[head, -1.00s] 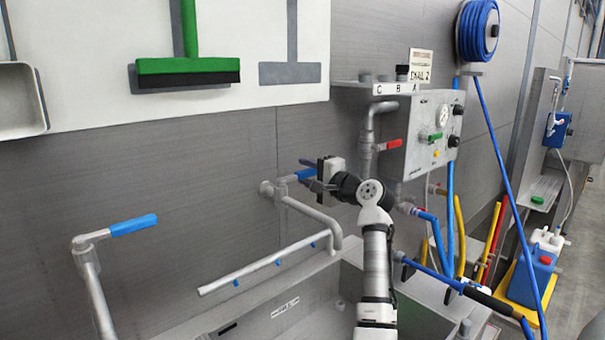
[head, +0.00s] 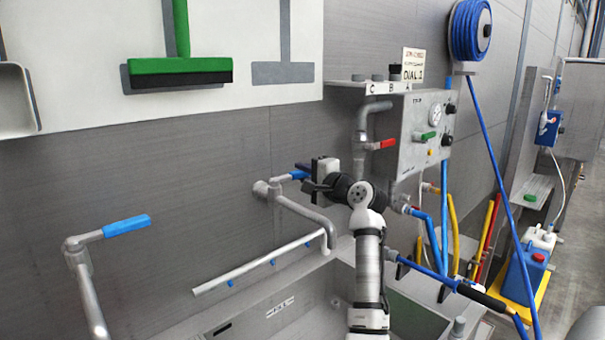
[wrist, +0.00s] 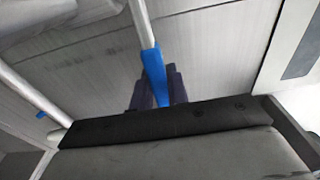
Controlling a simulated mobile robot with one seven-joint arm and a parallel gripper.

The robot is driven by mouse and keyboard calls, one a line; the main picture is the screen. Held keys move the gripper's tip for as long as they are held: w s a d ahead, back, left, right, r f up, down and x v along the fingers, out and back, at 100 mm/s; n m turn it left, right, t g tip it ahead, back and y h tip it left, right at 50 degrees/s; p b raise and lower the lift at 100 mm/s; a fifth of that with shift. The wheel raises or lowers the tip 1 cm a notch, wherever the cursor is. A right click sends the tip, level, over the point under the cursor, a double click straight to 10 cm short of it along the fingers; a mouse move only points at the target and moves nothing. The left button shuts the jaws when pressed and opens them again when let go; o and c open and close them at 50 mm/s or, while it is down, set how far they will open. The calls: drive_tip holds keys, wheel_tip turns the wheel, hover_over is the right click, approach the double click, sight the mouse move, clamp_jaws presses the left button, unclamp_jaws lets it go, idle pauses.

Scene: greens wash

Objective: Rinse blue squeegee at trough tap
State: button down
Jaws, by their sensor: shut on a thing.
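My gripper (wrist: 156,98) is shut on the blue lever (wrist: 152,66) of the trough tap, with a dark finger on either side of it in the wrist view. In the head view my gripper (head: 308,172) reaches that lever (head: 298,175) from the right, and its fingertips are partly hidden. The grey tap (head: 264,188) sits on the wall, and its bent spout comes down over the trough (head: 262,318). No water is visible. I cannot make out a blue squeegee. A green squeegee (head: 180,72) hangs on the white board, beside a bare grey squeegee outline (head: 283,73).
A second blue-handled lever (head: 127,225) stands at the left. A spray pipe (head: 250,268) runs along the trough. A dial box (head: 425,130) and a red lever (head: 383,144) are right of my arm.

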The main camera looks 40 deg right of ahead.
drive_tip(key=shift+s+a+m+h, duration=0.1)
drive_tip(key=shift+s+m+h, duration=0.4)
drive_tip(key=shift+h, duration=0.35)
drive_tip(key=shift+s+a+m+h, duration=0.1)
drive_tip(key=shift+s+m+h, duration=0.2)
drive_tip(key=shift+m+h, duration=0.45)
drive_tip(key=shift+d, duration=0.1)
drive_tip(key=c, duration=1.4)
unclamp_jaws()
drive_tip(key=shift+o, duration=0.2)
drive_tip(key=shift+p, duration=0.35)
